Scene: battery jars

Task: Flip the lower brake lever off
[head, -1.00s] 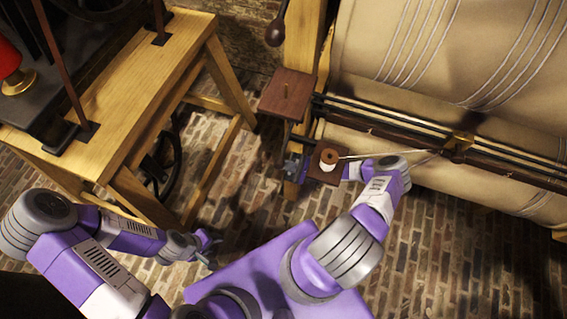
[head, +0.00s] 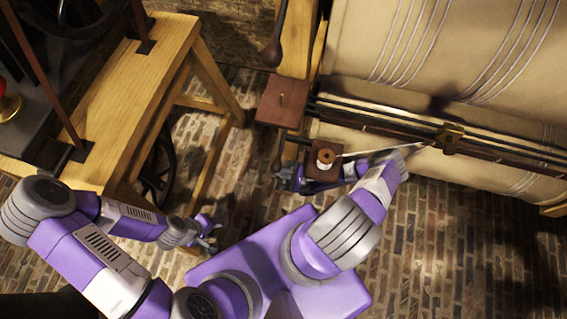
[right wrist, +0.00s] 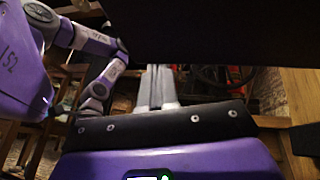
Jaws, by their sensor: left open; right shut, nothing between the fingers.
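A dark lever with a rounded knob (head: 271,53) hangs beside the wooden post in the head view. A second, smaller dark knob-like tip (head: 276,166) shows lower down, close to my right gripper; I cannot tell for sure that it is the lower brake lever. My right gripper (head: 284,180) is shut and partly hidden under the small wooden block with the spool. Its grey fingers (right wrist: 158,88) lie together in the right wrist view, with no lever clearly seen between them. My left gripper (head: 213,231) is open and empty above the brick floor, left of my base.
A wooden bench (head: 130,95) stands at the left, with a dark wheel (head: 158,170) beneath it. A large cloth roll (head: 440,50) and dark rails fill the upper right. The brick floor (head: 450,250) is clear at lower right.

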